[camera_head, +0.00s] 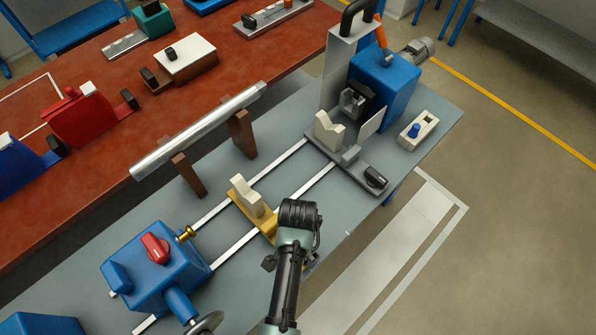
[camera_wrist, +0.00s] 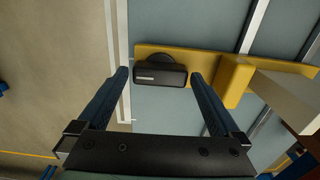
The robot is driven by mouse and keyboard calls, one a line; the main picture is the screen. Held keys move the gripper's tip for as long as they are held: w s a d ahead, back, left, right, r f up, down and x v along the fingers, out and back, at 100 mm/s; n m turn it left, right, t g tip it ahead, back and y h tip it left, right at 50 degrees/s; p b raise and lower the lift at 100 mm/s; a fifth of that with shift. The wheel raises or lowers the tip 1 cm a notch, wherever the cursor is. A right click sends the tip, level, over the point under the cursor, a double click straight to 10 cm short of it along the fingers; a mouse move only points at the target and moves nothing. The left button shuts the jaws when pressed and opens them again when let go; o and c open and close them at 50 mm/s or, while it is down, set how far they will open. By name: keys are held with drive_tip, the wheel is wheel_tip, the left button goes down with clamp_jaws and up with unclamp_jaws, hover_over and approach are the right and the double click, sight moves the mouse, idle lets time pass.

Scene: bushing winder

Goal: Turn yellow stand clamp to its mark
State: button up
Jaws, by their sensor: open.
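The yellow stand (camera_head: 266,224) sits across two pale rails on the grey-blue bench and carries a cream V-shaped rest (camera_head: 246,196). In the wrist view the yellow stand (camera_wrist: 205,60) shows its black clamp knob (camera_wrist: 160,76), a bar with a small pale line on it. The bar lies about level across the picture. My gripper (camera_wrist: 159,78) is open, its dark blue fingers on either side of the bar; I cannot tell whether they touch it. In the head view my wrist hides the clamp and fingertips. I cannot make out a separate target mark.
A grey stand (camera_head: 352,165) with its own black knob (camera_head: 375,178) is farther along the rails. A blue housing (camera_head: 155,268) with a red knob stands at the near left. A metal tube (camera_head: 200,130) lies on brown supports. Open floor is at right.

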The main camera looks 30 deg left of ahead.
drive_tip(key=shift+f, duration=0.4)
drive_tip(key=shift+c, duration=0.2)
drive_tip(key=c, duration=1)
drive_tip(key=shift+c, duration=0.2)
